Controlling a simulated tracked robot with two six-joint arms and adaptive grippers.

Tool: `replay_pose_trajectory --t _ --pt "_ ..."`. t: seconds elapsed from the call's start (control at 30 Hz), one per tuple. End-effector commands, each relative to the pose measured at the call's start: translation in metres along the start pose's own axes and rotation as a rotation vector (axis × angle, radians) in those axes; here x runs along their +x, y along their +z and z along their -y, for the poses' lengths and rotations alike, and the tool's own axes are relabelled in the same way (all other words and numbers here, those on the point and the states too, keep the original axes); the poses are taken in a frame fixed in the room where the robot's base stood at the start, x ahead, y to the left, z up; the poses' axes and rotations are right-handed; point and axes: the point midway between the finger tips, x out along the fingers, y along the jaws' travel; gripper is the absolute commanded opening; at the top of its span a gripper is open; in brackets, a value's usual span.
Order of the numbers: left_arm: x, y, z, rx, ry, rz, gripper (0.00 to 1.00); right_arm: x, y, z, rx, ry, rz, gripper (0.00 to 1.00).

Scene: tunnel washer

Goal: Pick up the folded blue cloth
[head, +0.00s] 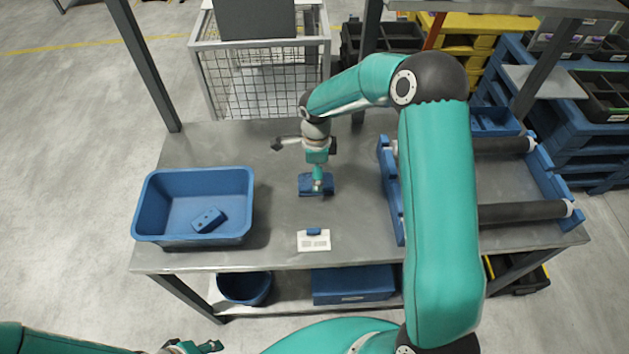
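A small dark blue item (305,188), which looks like the folded blue cloth, lies on the grey metal table near its middle. My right gripper (317,182) points down directly over it, and its fingertips reach the item or hover just above it. The gripper hides the item's middle. The view is too small to tell whether the fingers are open or shut, or whether they touch it. My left gripper (205,347) is at the bottom edge, well away from the table top, partly cut off, and its finger opening is unclear.
A blue bin (148,212) with a blue block (209,220) inside stands at the table's left. A white card (314,244) with a small blue piece lies in front. A blue-sided roller unit (391,200) is on the right. A wire cage (262,85) stands behind.

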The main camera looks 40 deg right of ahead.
Motion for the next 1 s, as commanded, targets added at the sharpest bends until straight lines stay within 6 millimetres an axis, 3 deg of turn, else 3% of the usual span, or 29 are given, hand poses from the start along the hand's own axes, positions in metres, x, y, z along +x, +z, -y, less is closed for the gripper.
replay_pose_trajectory --t 0.23,0.5,0.9,1.0 --pt "-0.013 0.000 -0.005 0.000 0.000 0.000 0.40 0.031 0.001 -0.003 0.001 0.003 -0.001 0.98" --pt "-0.013 0.000 -0.004 0.000 0.000 0.000 0.40 0.036 0.001 -0.003 0.000 0.001 0.000 0.98" --pt "-0.013 0.000 -0.004 0.000 0.000 0.000 0.40 0.036 0.001 -0.003 0.000 0.001 0.000 0.33" --pt "-0.013 0.000 -0.004 0.000 0.000 0.000 0.40 0.035 0.001 -0.003 0.000 0.001 0.000 0.33"
